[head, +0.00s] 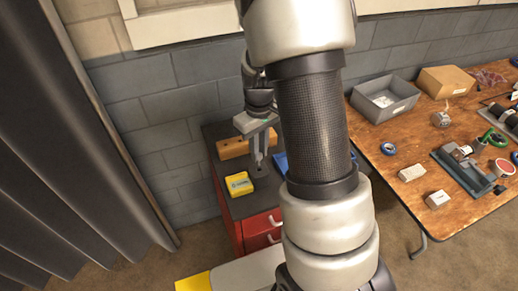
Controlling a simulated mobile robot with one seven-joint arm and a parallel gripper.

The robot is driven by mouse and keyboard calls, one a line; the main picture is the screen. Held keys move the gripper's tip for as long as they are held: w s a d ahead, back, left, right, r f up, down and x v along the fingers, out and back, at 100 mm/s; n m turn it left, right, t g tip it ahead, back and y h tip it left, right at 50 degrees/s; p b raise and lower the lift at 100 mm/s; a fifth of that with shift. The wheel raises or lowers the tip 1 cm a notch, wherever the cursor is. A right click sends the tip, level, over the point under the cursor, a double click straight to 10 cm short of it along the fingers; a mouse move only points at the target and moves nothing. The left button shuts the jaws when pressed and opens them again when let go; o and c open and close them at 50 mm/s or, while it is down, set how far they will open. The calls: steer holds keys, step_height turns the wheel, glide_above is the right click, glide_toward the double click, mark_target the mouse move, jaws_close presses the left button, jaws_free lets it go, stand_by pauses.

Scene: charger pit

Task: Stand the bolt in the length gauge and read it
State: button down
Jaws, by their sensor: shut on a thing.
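My gripper (257,158) points down over the dark top of a red drawer cabinet (222,192), partly behind my own arm. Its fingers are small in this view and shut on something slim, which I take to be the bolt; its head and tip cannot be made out. The grip is close above the cabinet top, and I cannot tell whether the held thing touches anything. A small yellow block with a pale face (239,184) lies just left of and in front of the fingers. I cannot clearly pick out the length gauge.
A wooden block (233,147) stands at the cabinet's back, by the wall. A blue item (281,163) is partly hidden by my arm. The wooden table (390,178) on the right holds a grey bin (384,100), a cardboard box (446,81) and a vise-like fixture (463,168).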

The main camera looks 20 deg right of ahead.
mark_target(259, 166)
steer(key=shift+f+b, duration=2.25)
steer(key=shift+f, duration=0.55)
stand_by(0.9)
steer(key=c, duration=1.6)
jaws_free()
steer(key=shift+r, duration=0.1)
step_height(259, 166, up, 17)
steer(key=shift+r+p, duration=0.15)
steer(key=shift+p, duration=1)
